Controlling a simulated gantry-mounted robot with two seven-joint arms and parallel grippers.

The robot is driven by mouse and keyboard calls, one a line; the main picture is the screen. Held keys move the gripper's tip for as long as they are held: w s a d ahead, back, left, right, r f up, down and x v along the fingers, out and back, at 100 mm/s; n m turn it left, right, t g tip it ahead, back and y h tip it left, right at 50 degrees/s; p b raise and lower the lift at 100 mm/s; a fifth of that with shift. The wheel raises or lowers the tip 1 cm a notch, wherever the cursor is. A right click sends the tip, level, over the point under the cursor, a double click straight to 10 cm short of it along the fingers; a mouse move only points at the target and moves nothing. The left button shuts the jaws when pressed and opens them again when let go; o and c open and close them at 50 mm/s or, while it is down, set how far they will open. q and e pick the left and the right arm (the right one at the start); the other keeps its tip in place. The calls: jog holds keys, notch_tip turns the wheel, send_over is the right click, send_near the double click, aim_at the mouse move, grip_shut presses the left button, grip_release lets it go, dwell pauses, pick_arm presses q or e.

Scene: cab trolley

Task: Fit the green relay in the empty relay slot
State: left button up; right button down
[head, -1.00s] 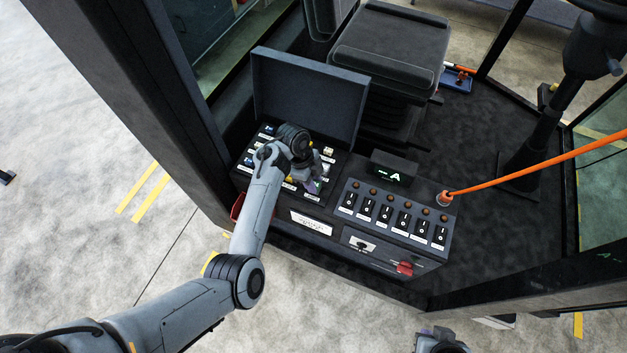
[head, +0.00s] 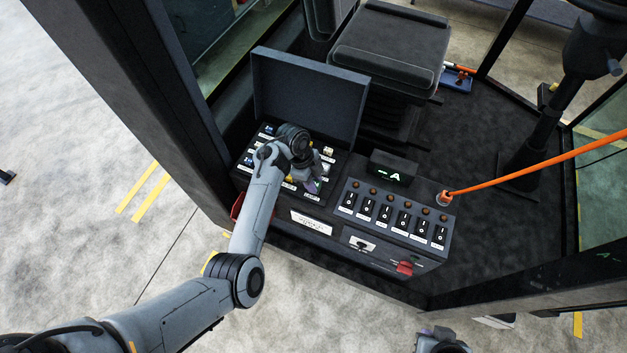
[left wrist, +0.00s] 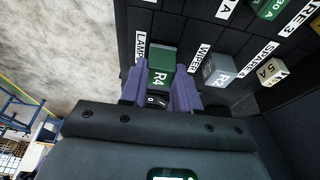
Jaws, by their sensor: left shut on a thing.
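The green relay (left wrist: 162,58), marked R4, is between the purple fingers of my left gripper (left wrist: 160,88) in the left wrist view. The fingers are shut on its sides. It is over the dark fuse panel, between the LAMP and WIPER labels. Its lower end is hidden, so I cannot tell how deep it sits. In the head view my left gripper (head: 313,186) is at the front right of the open fuse box (head: 240,169). A grey relay (left wrist: 218,69) stands to its right, by the WIPER label. Part of my right arm's end shows at the head view's bottom edge; its fingers are unclear.
The raised box lid (head: 310,95) stands behind the gripper. A switch panel (head: 392,217) with several rocker switches and a small display (head: 393,175) are to the right. A beige fuse (left wrist: 271,72) and a green fuse (left wrist: 268,8) sit farther right in the wrist view.

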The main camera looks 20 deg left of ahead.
pick_arm(q)
jog(key=shift+f, duration=0.55)
dwell(0.8)
jog(key=o, duration=1.1)
jog(key=b+v, duration=0.1)
jog(key=v, duration=0.9)
jog(key=s+a+f+n+t+y, duration=0.1)
jog(key=s+a+f+n+y, duration=0.15)
jog(key=s+a+n, duration=0.35)
jog(key=s+a+f+n+t+y, duration=0.15)
jog(key=s+f+n, duration=0.25)
jog(key=s, duration=0.4)
jog(key=s+d+r+n, duration=0.1)
jog(key=s+d+n, duration=0.1)
jog(key=s, duration=0.3)
jog(key=s+d+r+n+t, duration=0.1)
jog(key=s+d+n, duration=0.1)
jog(key=s, duration=0.3)
jog(key=s+d+r+n, duration=0.1)
jog(key=s+d+n, duration=0.1)
jog(key=s, duration=0.4)
jog(key=shift+r+h, duration=0.4)
